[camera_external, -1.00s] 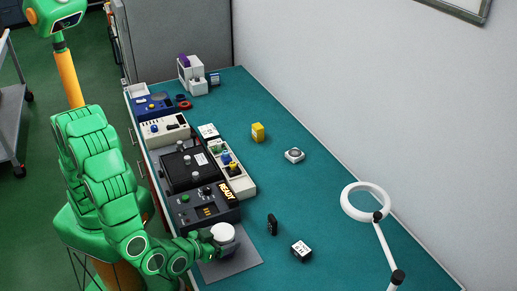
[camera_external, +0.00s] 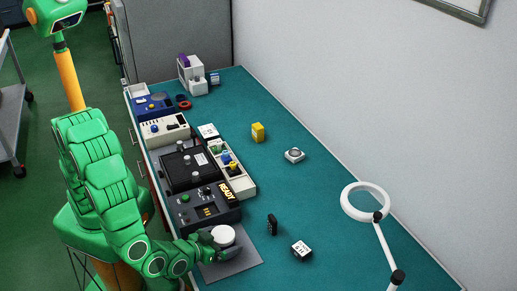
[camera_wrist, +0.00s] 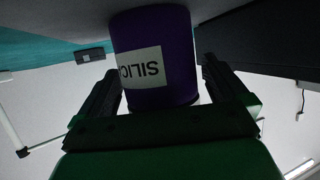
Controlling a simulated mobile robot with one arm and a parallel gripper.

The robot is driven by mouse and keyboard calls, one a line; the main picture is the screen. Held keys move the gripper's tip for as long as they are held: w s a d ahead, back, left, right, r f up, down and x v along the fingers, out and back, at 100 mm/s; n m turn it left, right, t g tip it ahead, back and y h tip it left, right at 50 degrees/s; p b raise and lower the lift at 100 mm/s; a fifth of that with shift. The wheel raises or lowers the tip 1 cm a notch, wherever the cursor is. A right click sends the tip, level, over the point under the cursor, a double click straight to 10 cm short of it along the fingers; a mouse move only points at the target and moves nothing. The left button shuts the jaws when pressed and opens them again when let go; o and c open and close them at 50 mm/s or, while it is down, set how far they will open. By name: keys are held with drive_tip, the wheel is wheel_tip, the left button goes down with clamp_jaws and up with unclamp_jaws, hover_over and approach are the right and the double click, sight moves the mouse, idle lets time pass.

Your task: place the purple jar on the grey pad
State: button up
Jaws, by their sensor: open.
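The purple jar (camera_wrist: 155,85) shows upside down in the wrist view, with a white label reading "SILIC". In the external view its white lid (camera_external: 223,236) faces up and hides most of its body. The jar appears to stand upright on the grey pad (camera_external: 236,264) at the table's near end. The pad fills the top of the wrist view as a grey surface. My gripper (camera_external: 222,246) is open, with one finger on each side of the jar. In the wrist view gaps show beside the jar; light contact cannot be ruled out.
A black console (camera_external: 210,207) with a lit READY sign stands just behind the pad. A small dark block (camera_external: 272,225) and a white-labelled box (camera_external: 301,249) stand to the right. A ring lamp (camera_external: 366,203) stands further right. The table's middle is mostly clear.

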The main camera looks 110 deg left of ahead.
drive_tip(key=shift+r, duration=0.2)
drive_tip(key=v, duration=1.2)
